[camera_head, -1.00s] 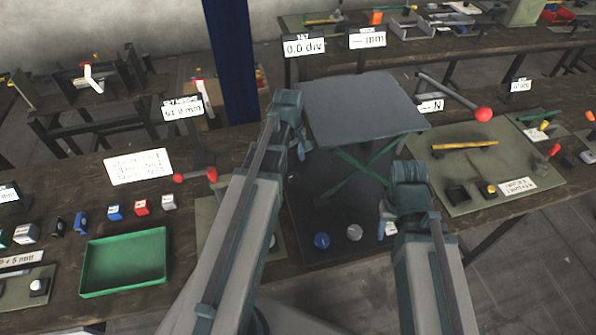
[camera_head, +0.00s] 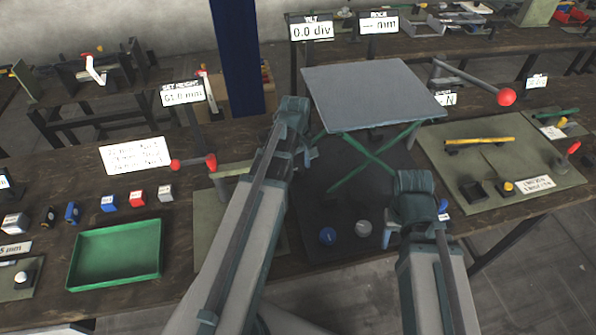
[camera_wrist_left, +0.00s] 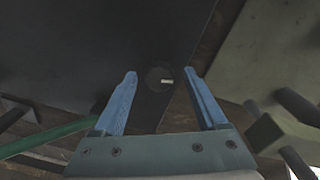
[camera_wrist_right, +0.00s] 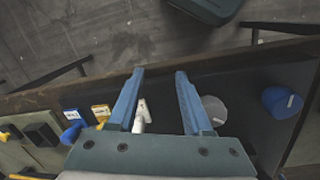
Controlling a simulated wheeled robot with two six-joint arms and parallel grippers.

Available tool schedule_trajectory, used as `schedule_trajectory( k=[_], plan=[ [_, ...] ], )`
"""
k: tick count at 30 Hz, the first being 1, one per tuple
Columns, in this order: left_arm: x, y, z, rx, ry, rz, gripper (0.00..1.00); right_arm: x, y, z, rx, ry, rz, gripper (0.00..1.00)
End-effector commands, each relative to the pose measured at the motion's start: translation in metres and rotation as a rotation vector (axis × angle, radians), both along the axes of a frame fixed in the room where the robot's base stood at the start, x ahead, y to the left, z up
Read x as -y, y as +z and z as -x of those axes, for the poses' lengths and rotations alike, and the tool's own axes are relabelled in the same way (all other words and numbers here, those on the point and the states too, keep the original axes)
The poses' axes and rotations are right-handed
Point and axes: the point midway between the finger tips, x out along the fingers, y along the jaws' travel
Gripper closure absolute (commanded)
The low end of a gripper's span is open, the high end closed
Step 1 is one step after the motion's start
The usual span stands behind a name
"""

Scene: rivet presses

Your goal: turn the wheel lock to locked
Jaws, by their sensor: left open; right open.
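A lift table with a grey top (camera_head: 375,92) stands on crossed green legs (camera_head: 372,165) over a dark base. A blue knob (camera_head: 327,236) and a grey knob (camera_head: 362,229) sit at the base's front. In the right wrist view, a small white lever (camera_wrist_right: 141,112) shows between my open right fingers (camera_wrist_right: 160,74), left of the grey knob (camera_wrist_right: 214,108); I cannot tell if it is the wheel lock or whether they touch it. My open left gripper (camera_wrist_left: 159,74) is at the table's left side, with a dark round part bearing a white mark (camera_wrist_left: 160,78) between its fingers in view.
A green tray (camera_head: 115,256) and several small blocks lie on the bench at left. A red-ended lever (camera_head: 195,163) stands left of my left arm. A green mat (camera_head: 530,155) with a yellow-handled tool lies at right. Another red-ball lever (camera_head: 506,97) reaches out behind it.

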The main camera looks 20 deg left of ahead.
Motion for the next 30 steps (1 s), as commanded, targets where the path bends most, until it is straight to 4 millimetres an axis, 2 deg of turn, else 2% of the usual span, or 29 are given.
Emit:
schedule_trajectory(
  k=[7,8,18,20,25,30],
  plan=[
    [0.0001,-0.0002,0.0000,0.000,0.000,0.000,0.26,0.0000,-0.0002,0.0000,0.000,0.000,0.000,0.50],
    [0.0001,-0.0002,0.0000,0.000,0.000,0.000,0.29,0.0000,-0.0002,0.0000,0.000,0.000,0.000,0.50],
    [0.0001,-0.0002,0.0000,0.000,0.000,0.000,0.91,0.0000,-0.0002,0.0000,0.000,0.000,0.000,0.50],
    [0.0001,-0.0002,0.0000,0.000,0.000,0.000,1.00,0.0000,-0.0002,0.0000,0.000,0.000,0.000,0.50],
    [0.0001,-0.0003,-0.0001,0.000,-0.022,0.000,1.00,0.0000,-0.0003,0.0000,0.000,0.000,0.000,0.50],
    [-0.0002,-0.0003,-0.0003,0.000,-0.156,0.000,1.00,0.0000,-0.0003,0.0000,0.000,0.000,0.000,0.50]
  ],
)
